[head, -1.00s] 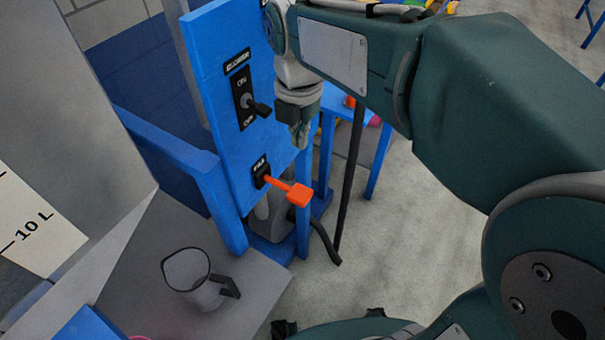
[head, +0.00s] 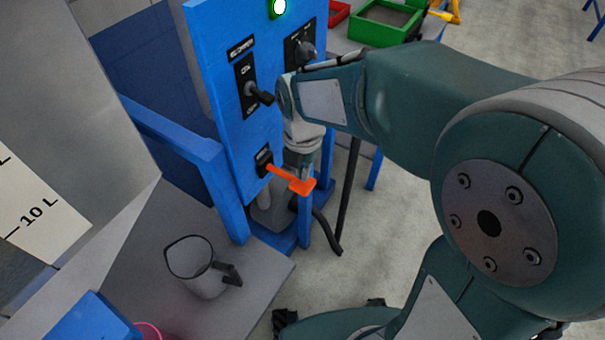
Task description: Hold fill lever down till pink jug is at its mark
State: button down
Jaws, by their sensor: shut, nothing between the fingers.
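The fill lever (head: 290,180) is an orange bar with a block at its end, sticking out from the lower part of a blue panel. My gripper (head: 299,172) points down right at the lever's end block, its fingers shut and empty. The fingertips are partly hidden by the block, and I cannot tell whether they touch it. A pink rim (head: 148,330), likely the pink jug's, shows at the bottom edge. The rest of it is cut off, so its level and mark are out of view.
A clear grey jug (head: 205,275) with a dark handle stands on the grey bench. A white scale (head: 45,220) reads 10 L. A green bin (head: 385,22) stands behind.

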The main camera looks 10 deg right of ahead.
aim_at(305, 184)
jog(key=shift+f, duration=0.8)
jog(key=shift+f, duration=0.1)
jog(key=shift+s+d+f+t+y, duration=0.15)
jog(key=shift+f+t+y, duration=0.15)
jog(key=shift+f+y, duration=0.15)
jog(key=shift+d+f, duration=0.1)
jog(key=shift+f, duration=0.6)
jog(key=shift+r, duration=0.1)
dwell(5.0)
jog(key=shift+r, duration=0.75)
